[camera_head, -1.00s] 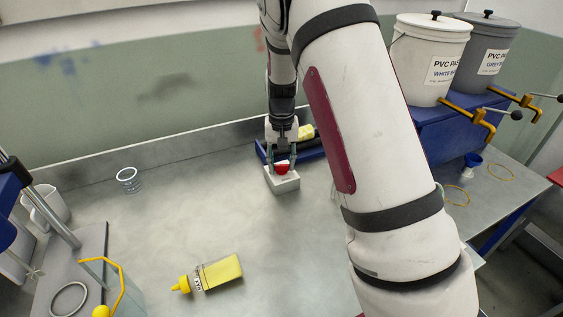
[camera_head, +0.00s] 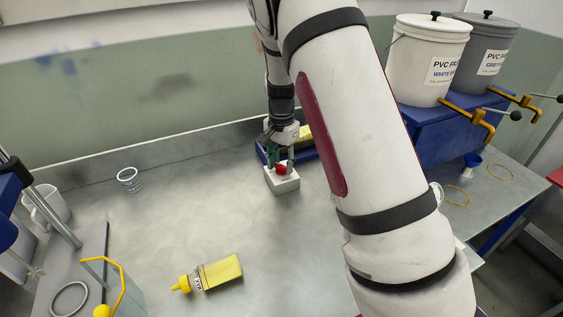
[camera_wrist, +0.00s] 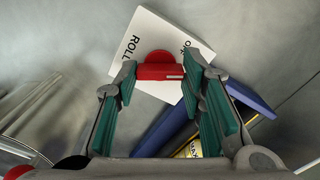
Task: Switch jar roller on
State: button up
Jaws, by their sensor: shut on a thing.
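A white switch box (camera_head: 286,184) stands on the metal bench, with a red knob (camera_head: 281,170) on its top. In the wrist view the box (camera_wrist: 150,32) carries dark lettering starting "ROLL", partly hidden. My gripper (camera_head: 280,160) points down at the box, its green-padded fingers at the knob. In the wrist view my gripper (camera_wrist: 161,74) has its fingertips on both sides of the red knob (camera_wrist: 158,58), which shows a pale line. A blue unit (camera_head: 262,153) with a yellow item (camera_head: 304,133) lies just behind the box, partly hidden by my arm.
A yellow squeeze bottle (camera_head: 220,271) lies on the bench in front. Two buckets (camera_head: 428,62) stand on a blue stand at the right. The middle bench is clear.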

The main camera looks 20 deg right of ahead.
aim_at(282, 165)
dwell(0.4)
jog(key=o, duration=1.1)
jog(key=shift+o, duration=0.2)
jog(key=shift+r, duration=0.1)
notch_tip(282, 165, up, 12)
